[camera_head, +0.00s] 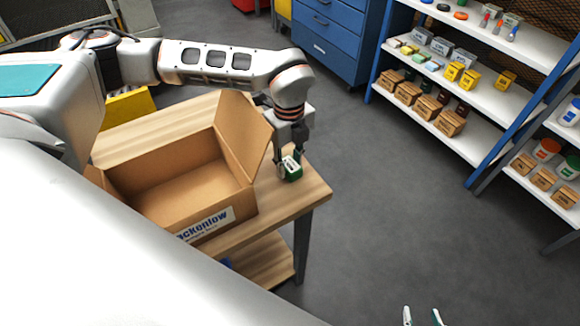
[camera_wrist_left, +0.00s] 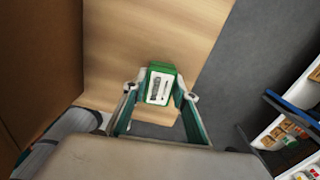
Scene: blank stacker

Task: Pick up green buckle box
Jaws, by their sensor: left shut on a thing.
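The green buckle box (camera_head: 293,173), a small green box with a white label, is at the right end of the wooden table, beside the open cardboard box. My left gripper (camera_head: 290,165) comes down on it from above and is shut on it. In the left wrist view the green buckle box (camera_wrist_left: 160,85) sits between the two fingers of my left gripper (camera_wrist_left: 158,100). I cannot tell whether the box still touches the table. At the bottom of the head view, two pale fingertips of my right gripper (camera_head: 422,317) show apart, with nothing seen between them.
The open, empty cardboard box (camera_head: 205,210) takes up much of the wooden table (camera_head: 315,190), just left of my left gripper. Its raised flap stands close to the gripper. Shelves (camera_head: 480,70) with small boxes are at the right, a blue drawer cabinet (camera_head: 335,40) behind. Open floor lies between.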

